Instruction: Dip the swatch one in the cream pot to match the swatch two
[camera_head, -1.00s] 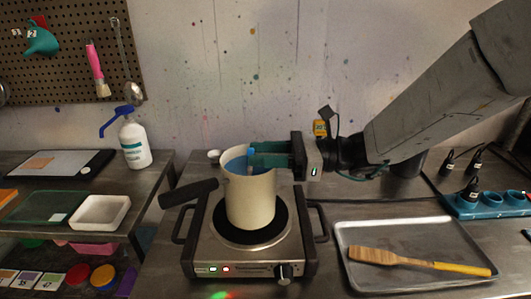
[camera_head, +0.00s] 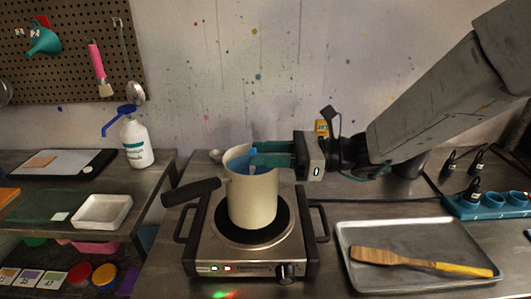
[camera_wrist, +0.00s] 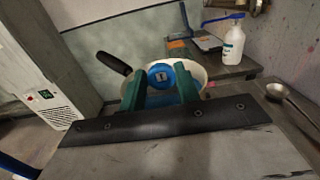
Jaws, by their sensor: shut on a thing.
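The cream pot (camera_head: 254,203) stands upright on a hot plate, its dark handle pointing left. My gripper (camera_head: 255,159) reaches in from the right with its green fingers at the pot's mouth. It is shut on a blue piece with a small label, which I take as the top of swatch one (camera_wrist: 161,74). In the wrist view the blue piece sits between the fingers, over the pot's opening (camera_wrist: 201,71). Any lower part of swatch one is hidden by the pot wall. A tan-orange patch (camera_head: 40,161) lies on a flat board at left; I cannot tell if it is swatch two.
The hot plate (camera_head: 208,253) has side handles and lit indicators. A white dish (camera_head: 102,211) and pump bottle (camera_head: 135,145) stand on the left bench.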

